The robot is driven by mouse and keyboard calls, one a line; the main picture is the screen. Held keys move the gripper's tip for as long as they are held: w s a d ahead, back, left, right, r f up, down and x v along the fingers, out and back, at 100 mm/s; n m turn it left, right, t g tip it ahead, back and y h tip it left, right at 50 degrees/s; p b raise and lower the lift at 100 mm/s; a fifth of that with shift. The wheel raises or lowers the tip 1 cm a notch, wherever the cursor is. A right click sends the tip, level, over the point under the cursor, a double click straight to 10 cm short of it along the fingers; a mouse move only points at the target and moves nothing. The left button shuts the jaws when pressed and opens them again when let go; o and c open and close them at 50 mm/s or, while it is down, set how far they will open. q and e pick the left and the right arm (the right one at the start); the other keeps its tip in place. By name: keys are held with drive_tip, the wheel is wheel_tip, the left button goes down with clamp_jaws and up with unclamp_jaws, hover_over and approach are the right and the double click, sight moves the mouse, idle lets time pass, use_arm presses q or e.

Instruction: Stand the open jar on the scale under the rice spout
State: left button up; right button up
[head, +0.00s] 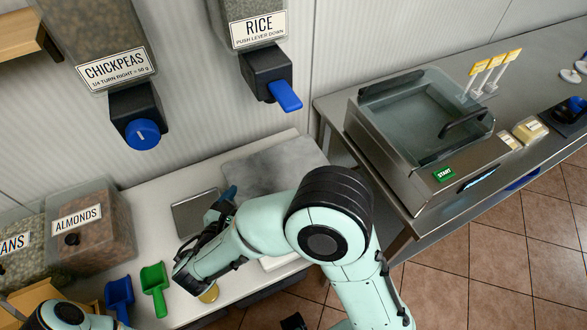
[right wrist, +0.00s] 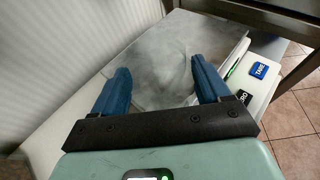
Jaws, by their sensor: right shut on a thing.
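My right gripper (head: 226,197) reaches in at the near left of the scale's grey steel plate (head: 282,160); my arm hides part of the scale. In the right wrist view its blue fingers (right wrist: 160,88) are closed around a clear, faint thing, seemingly the glass jar (right wrist: 166,72), with the scale plate (right wrist: 225,38) behind it. The jar's outline is too faint to tell its tilt or whether its base touches the plate. The rice spout (head: 266,72), with a blue lever (head: 286,95), hangs on the wall above the scale. My left gripper is out of view.
A small grey square plate (head: 194,214) lies left of the scale. A gold round lid (head: 209,294), a green scoop (head: 155,285) and a blue scoop (head: 119,295) lie nearer. The almond bin (head: 95,230) stands left; a steel machine (head: 420,130) stands right.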

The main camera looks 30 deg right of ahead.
drive_tip(key=shift+w+d, duration=0.2)
drive_tip(key=shift+d, duration=0.15)
drive_tip(key=p, duration=0.3)
hover_over(276, 166)
drive_tip(key=shift+f+b, duration=0.3)
drive_tip(key=shift+f, duration=1.45)
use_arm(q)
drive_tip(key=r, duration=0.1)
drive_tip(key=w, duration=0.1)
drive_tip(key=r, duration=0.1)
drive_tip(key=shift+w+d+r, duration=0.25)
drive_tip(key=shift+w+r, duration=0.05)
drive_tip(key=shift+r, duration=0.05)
use_arm(e)
drive_tip(key=shift+f, duration=0.15)
drive_tip(key=o, duration=1.3)
drive_tip(key=shift+c, duration=0.2)
drive_tip(key=shift+r, duration=0.2)
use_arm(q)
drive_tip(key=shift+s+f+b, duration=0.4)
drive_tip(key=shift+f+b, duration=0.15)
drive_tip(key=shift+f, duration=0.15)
use_arm(e)
drive_tip(key=v, duration=1.2)
